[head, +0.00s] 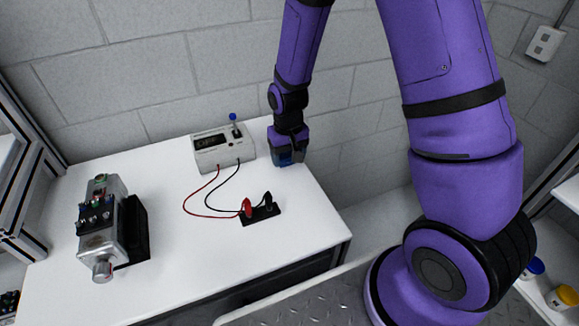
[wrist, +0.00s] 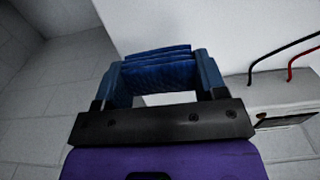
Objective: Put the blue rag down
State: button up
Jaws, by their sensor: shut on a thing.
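The blue rag (wrist: 158,70) shows in the wrist view as a folded, ribbed piece of cloth between the two fingers. My gripper (wrist: 160,75) is shut on it. In the head view, my gripper (head: 288,156) is at the back right of the white table, just right of the meter box, with a little of the blue rag (head: 285,158) visible at its fingers. The rag is low, close to the table top; I cannot tell whether it touches. The white table (head: 290,215) has bare surface around this spot.
A meter box (head: 222,150) with a blue-topped knob stands left of my gripper. Its red and black leads run to plugs on a black block (head: 260,214). A metal motor unit (head: 103,225) stands at the left. The table's right edge is close to my gripper.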

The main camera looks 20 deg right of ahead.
aim_at(288, 173)
jog(key=shift+f, duration=2.3)
jog(key=shift+f, duration=0.1)
jog(key=o, duration=1)
jog(key=shift+o, duration=0.2)
